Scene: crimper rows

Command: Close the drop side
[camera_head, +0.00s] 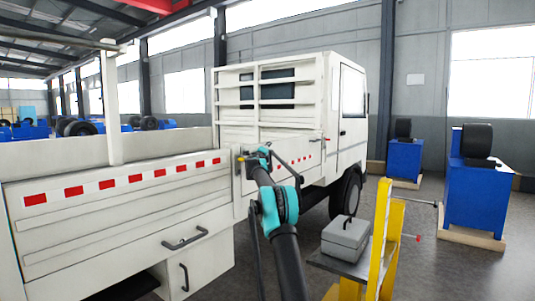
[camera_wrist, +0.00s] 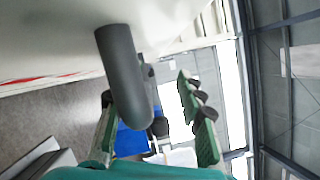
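The white drop side (camera_head: 120,215) of the truck, with a red-and-white strip along its top, stands upright or nearly so in the head view. A dark bar handle (camera_head: 185,238) is on its lower part. My gripper (camera_head: 245,157) is at the right end of the drop side, by the post behind the cab. In the wrist view my gripper (camera_wrist: 155,115) is open, its green fingers apart. A dark grey cylindrical bar (camera_wrist: 122,70) reaches between them, nearer the left finger, with a gap to the right one. Contact cannot be told.
The truck cab (camera_head: 285,100) stands right of the bed. A yellow stand (camera_head: 385,240) with a grey toolbox (camera_head: 346,236) is close to the right of my arm. Blue machines (camera_head: 476,195) are further right. A locker with a handle (camera_head: 184,277) is below the bed.

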